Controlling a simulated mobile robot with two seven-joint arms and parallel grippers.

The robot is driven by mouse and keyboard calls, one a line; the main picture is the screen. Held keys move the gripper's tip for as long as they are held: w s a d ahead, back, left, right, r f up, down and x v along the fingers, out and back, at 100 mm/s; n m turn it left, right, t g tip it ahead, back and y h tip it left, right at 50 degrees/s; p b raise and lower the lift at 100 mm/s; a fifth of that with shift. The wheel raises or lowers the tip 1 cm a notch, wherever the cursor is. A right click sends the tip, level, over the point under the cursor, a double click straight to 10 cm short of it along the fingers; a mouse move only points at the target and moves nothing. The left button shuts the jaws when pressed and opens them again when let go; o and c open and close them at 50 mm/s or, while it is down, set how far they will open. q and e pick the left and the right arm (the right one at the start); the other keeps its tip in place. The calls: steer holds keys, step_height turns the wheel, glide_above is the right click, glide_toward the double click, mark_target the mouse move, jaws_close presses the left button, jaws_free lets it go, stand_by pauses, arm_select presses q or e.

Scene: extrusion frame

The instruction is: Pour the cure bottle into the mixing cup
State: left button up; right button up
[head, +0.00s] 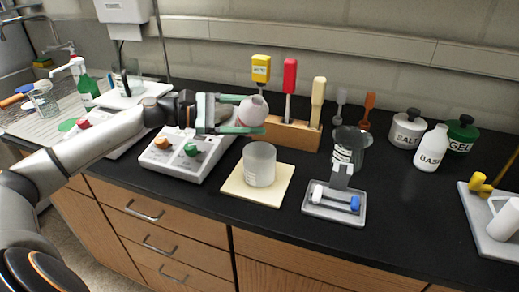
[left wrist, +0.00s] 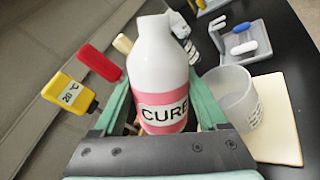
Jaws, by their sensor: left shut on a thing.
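The cure bottle (left wrist: 160,75), white with a pink band and black lettering, is held between the green fingers of my left gripper (head: 237,114). In the head view the bottle (head: 252,110) is above the counter, with its rounded end toward the camera; it appears tipped. The mixing cup (head: 259,164), translucent and frosted, stands upright on a cream square pad (head: 232,187), below and slightly right of the bottle. The cup also shows in the left wrist view (left wrist: 232,95), right of the bottle. I see no liquid stream. My right gripper is not in view.
Behind the cup, a wooden block (head: 290,134) holds several coloured-handled tools. A grey tray (head: 335,204) with small white and blue pieces lies right of the pad. A white device with knobs (head: 172,160) stands left. The base bottle (head: 431,150) stands farther right.

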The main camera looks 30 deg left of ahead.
arm_select(q)
steer(key=shift+m+p, duration=0.4)
steer(key=shift+m, duration=0.4)
steer(key=shift+w+a+f+m+y+p, duration=0.1)
steer(key=shift+w+a+m+y+p, duration=0.15)
steer(key=shift+m+y+p, duration=0.4)
steer(key=shift+r+m+p, duration=0.3)
steer(key=shift+m+p, duration=0.1)
steer(key=shift+m, duration=0.25)
steer(key=shift+a+f+m+t+y, duration=0.15)
steer(key=shift+f+m+t+y, duration=0.15)
steer(key=shift+m, duration=0.3)
steer(key=shift+w+f+m, duration=0.1)
steer(key=shift+f+m, duration=0.1)
steer(key=shift+m, duration=0.1)
steer(key=shift+a+f+m+b, duration=0.1)
steer(key=shift+m+b, duration=0.2)
steer(key=shift+b, duration=1)
steer(key=shift+y, duration=0.25)
